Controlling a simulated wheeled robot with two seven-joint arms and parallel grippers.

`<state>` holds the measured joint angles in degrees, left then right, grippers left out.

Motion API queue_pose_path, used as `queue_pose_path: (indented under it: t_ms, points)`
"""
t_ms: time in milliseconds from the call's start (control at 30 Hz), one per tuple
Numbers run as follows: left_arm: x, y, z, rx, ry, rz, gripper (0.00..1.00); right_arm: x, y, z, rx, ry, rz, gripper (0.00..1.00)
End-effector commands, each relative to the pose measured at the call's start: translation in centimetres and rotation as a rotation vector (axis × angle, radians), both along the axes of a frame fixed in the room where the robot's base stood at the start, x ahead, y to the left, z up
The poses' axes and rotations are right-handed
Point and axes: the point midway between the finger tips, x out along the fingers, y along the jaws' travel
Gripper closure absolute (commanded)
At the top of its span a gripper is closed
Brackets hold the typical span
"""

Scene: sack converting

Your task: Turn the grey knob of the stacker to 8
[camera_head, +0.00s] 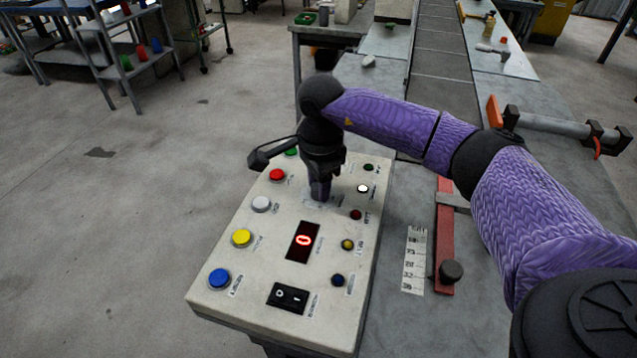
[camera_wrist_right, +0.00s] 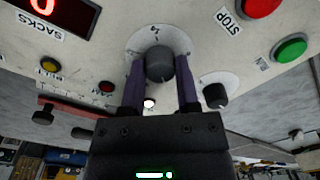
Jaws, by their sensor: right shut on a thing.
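The grey knob (camera_wrist_right: 159,66) sits on a round white dial plate (camera_wrist_right: 145,38) on the control panel (camera_head: 262,225). My right gripper (camera_head: 320,194) points down onto the upper part of the panel and hides the knob in the head view. In the right wrist view its two purple fingers stand on either side of the knob, shut on it. Some dial marks show, but I cannot read which one the knob points to. My left gripper is not in view.
A second, smaller dark knob (camera_wrist_right: 214,95) is close beside my right fingers. The panel also carries a red display (camera_head: 303,241) showing 0, a black rocker switch (camera_head: 288,297), and several coloured buttons and lamps. A red lever (camera_head: 445,240) and paper scale (camera_head: 414,262) lie right.

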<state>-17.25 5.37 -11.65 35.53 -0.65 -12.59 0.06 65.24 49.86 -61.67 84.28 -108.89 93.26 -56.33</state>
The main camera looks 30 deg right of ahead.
Motion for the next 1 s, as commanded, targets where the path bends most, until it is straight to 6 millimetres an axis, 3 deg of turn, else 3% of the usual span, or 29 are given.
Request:
queue_pose_path:
  t_ms: [400,967,1000]
  points:
    - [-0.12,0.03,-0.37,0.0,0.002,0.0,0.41,0.06,-0.02,0.07,0.001,-0.003,0.171,1.0]
    - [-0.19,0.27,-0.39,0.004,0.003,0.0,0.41,0.06,-0.01,0.12,0.001,-0.004,0.195,1.0]
    - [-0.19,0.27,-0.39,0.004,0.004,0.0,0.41,0.06,-0.01,0.12,0.001,-0.004,0.195,0.54]
